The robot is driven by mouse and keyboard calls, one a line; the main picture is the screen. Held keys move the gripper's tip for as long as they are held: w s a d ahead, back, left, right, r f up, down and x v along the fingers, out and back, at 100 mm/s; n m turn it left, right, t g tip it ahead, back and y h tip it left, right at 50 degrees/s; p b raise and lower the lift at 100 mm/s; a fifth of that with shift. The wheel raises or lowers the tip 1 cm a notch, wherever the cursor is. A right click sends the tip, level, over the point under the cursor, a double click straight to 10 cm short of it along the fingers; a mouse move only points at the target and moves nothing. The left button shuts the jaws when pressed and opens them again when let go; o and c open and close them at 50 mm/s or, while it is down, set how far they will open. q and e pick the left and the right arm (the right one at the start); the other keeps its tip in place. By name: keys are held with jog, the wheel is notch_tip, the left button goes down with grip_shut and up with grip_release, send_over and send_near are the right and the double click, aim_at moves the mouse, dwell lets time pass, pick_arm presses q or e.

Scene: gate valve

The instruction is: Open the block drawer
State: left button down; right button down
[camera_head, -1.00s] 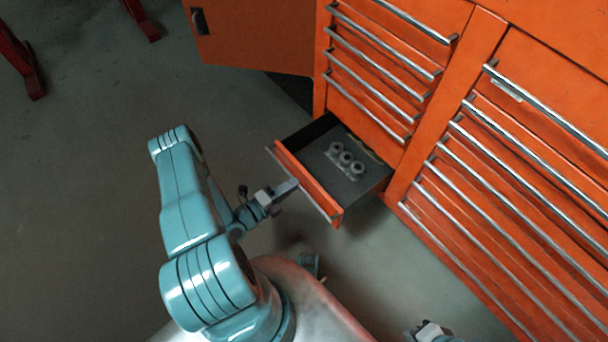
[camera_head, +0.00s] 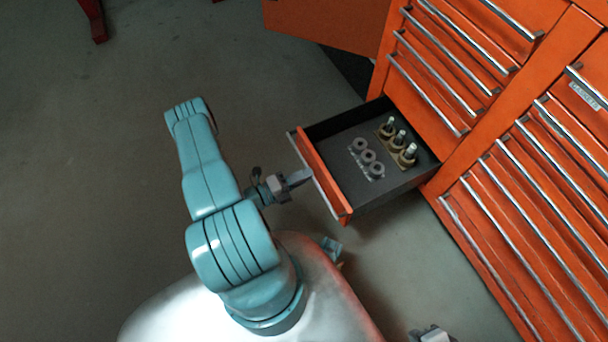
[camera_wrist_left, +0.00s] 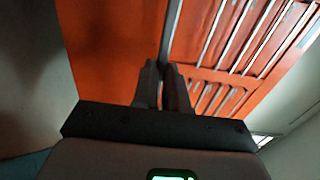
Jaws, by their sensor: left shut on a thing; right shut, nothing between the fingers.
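The block drawer (camera_head: 320,165) is pulled well out of the orange cabinet, low down. It has a dark interior, an orange front and a silver handle bar (camera_head: 325,190). Inside are three grey rings (camera_head: 368,157) and, behind them, three upright bolt-like pieces on brassy blocks (camera_head: 400,145). My left gripper (camera_head: 302,177) is shut on the handle bar at the drawer's front. In the left wrist view its fingers (camera_wrist_left: 163,88) close around a bar (camera_wrist_left: 172,35). My right gripper (camera_head: 432,335) shows partly at the bottom edge, shut and empty, away from the drawer.
The orange cabinet (camera_head: 460,150) has several closed drawers with long silver handles above and right of the open drawer. An orange door panel (camera_head: 320,22) stands at the top. A red leg (camera_head: 95,20) is at top left. Bare floor (camera_head: 90,180) lies to the left.

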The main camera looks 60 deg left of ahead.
pick_arm(q)
jog(key=shift+w+a, duration=0.1)
jog(key=c, duration=1.2)
grip_release()
jog(key=shift+o, duration=0.2)
jog(key=s+a+p, duration=0.1)
jog(key=s, duration=1.5)
jog(key=shift+s+p, duration=0.15)
jog(key=shift+p, duration=0.25)
jog(key=shift+a, duration=0.1)
